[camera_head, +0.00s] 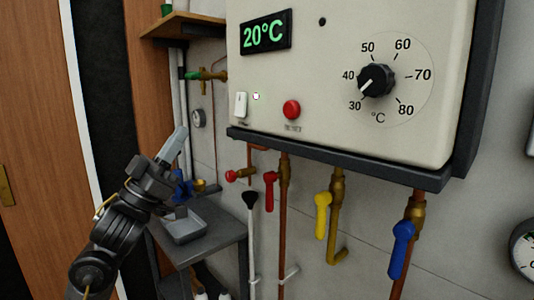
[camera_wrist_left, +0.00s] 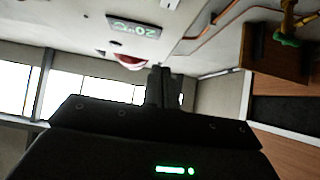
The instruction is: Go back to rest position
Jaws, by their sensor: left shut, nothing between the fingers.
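My left gripper (camera_head: 172,146) comes in from the left in the head view, its fingers pointing up and to the right. Its fingers are shut with nothing between them. It is in front of the boiler's left side and appears clear of the panel. In the left wrist view its closed fingers (camera_wrist_left: 158,88) show at the centre. The boiler (camera_head: 330,80) carries a display reading 20°C (camera_head: 265,33), a white switch (camera_head: 240,104), a red button (camera_head: 291,109) and a black dial (camera_head: 376,80) pointing between 30 and 40. My right gripper is not in view.
Pipes under the boiler carry red (camera_head: 270,191), yellow (camera_head: 321,214) and blue (camera_head: 402,243) valve handles. A grey table (camera_head: 222,238) with a metal tray (camera_head: 184,230) stands below left. A wooden shelf (camera_head: 185,24) is at upper left. A wooden door (camera_head: 35,130) is at far left.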

